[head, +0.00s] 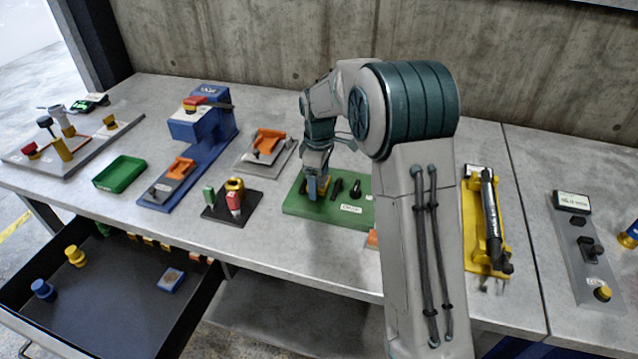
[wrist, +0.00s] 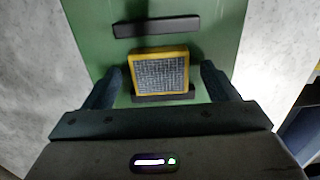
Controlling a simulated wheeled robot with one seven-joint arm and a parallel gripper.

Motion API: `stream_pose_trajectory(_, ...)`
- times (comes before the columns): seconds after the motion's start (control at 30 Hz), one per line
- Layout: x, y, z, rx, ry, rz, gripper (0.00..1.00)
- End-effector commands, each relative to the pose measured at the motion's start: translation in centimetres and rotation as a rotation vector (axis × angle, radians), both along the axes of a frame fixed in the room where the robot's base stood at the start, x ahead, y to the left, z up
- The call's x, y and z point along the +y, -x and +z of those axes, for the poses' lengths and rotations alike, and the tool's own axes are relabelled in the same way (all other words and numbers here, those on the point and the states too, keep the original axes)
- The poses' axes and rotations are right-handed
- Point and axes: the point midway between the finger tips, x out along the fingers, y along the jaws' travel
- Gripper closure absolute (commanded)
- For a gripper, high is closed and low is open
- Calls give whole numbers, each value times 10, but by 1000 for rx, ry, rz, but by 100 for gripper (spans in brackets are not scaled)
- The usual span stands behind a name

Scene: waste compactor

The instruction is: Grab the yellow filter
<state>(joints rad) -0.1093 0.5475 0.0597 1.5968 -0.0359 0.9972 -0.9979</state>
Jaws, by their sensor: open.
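The yellow filter (wrist: 161,75) shows in the wrist view as a square yellow frame around a grey mesh, on a green board (wrist: 228,30). My gripper (wrist: 168,85) is open, with one dark finger on each side of the filter and a gap visible on both sides. In the head view my gripper (head: 317,190) points down over the left part of the green board (head: 300,207). The filter is mostly hidden there by my gripper.
Black bars (wrist: 157,26) lie on the board above and below the filter in the wrist view. A black stand (head: 222,212) with a red and yellow part is to the left. An orange fixture (head: 267,143) stands behind left. An open drawer (head: 115,300) is at front left.

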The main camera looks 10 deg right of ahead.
Motion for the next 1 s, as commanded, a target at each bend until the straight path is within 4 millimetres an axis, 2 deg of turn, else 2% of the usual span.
stream_pose_trajectory(0.13, 0, 0, 0, 0, 0, 0, 20)
stream_pose_trajectory(0.17, 0, 0, 0, 0, 0, 0, 26)
stream_pose_trajectory(0.3, 0, 0, 0, 0, 0, 0, 64)
stream_pose_trajectory(0.33, 0, 0, 0, 0, 0, 0, 70)
stream_pose_trajectory(0.73, 0, 0, 5, -1, -1, 0, 70)
stream_pose_trajectory(0.87, 0, -1, 18, -3, 0, -1, 70)
stream_pose_trajectory(1.0, 0, -1, 42, -4, 0, -2, 70)
